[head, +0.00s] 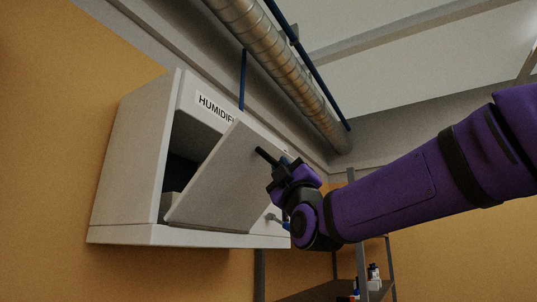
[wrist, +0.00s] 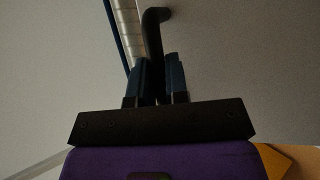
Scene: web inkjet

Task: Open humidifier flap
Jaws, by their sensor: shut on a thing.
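The humidifier (head: 132,165) is a white wall-mounted box with a "HUMIDIFI..." label, partly hidden, on its upper front. Its flap (head: 215,180) is tilted outward at the top, with its lower edge near the box's bottom ledge, and a dark gap shows behind it. A black handle (head: 266,156) sits near the flap's upper edge. In the wrist view the handle (wrist: 153,38) is a dark bent bar running down between two blue fingers. My gripper (head: 285,163) is shut on the handle; in the wrist view the fingers (wrist: 158,78) are on either side of it.
A metal duct (head: 275,55) and blue pipes run along the ceiling above the box. A shelf rack (head: 362,235) with several small bottles (head: 374,275) stands below right. A small valve or tap (head: 275,218) shows at the box's right. The orange wall is behind.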

